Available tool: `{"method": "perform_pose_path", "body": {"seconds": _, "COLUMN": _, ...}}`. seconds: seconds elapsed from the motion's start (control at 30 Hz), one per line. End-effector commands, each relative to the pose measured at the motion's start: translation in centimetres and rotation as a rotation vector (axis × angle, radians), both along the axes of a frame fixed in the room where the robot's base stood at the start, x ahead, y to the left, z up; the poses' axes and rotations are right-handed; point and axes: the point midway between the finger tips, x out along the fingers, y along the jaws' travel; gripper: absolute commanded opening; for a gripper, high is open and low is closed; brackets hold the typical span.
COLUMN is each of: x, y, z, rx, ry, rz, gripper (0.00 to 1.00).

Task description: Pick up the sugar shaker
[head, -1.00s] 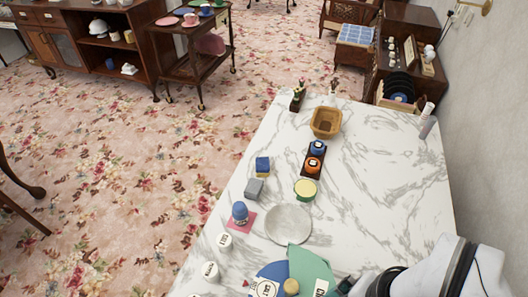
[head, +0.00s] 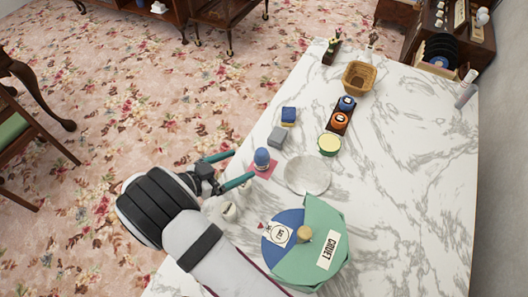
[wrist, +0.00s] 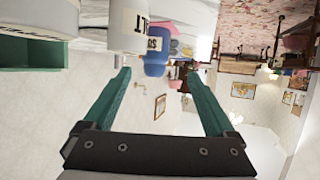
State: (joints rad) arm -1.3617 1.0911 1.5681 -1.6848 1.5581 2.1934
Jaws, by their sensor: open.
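A blue domed shaker (head: 262,155) stands upright on a pink square mat (head: 267,172) at the table's left edge. I take it for the sugar shaker, though no label on it is readable. My gripper (head: 242,165) is open and empty, its two green fingers pointing at the shaker from the left. The fingertips are close to it, with the shaker just beyond them; I cannot tell if they touch. In the wrist view, the blue body (wrist: 156,65) shows between the fingertips, partly covered by a white labelled jar (wrist: 128,28).
A white jar (head: 229,210) stands near my arm. A grey block (head: 277,137) and blue-yellow block (head: 288,116) stand behind.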

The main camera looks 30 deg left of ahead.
Motion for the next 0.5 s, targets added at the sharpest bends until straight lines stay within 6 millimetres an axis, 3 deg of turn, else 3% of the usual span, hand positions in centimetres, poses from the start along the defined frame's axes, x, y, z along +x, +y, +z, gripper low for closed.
{"method": "perform_pose_path", "body": {"seconds": 0.1, "x": 2.1, "y": -1.0, "z": -1.0, "rx": -0.001, "ry": 0.001, "rz": -0.004, "gripper": 0.91}}
{"method": "perform_pose_path", "body": {"seconds": 0.5, "x": 7.1, "y": -3.8, "z": -3.4, "rx": -0.002, "ry": 0.002, "rz": -0.002, "gripper": 0.91}}
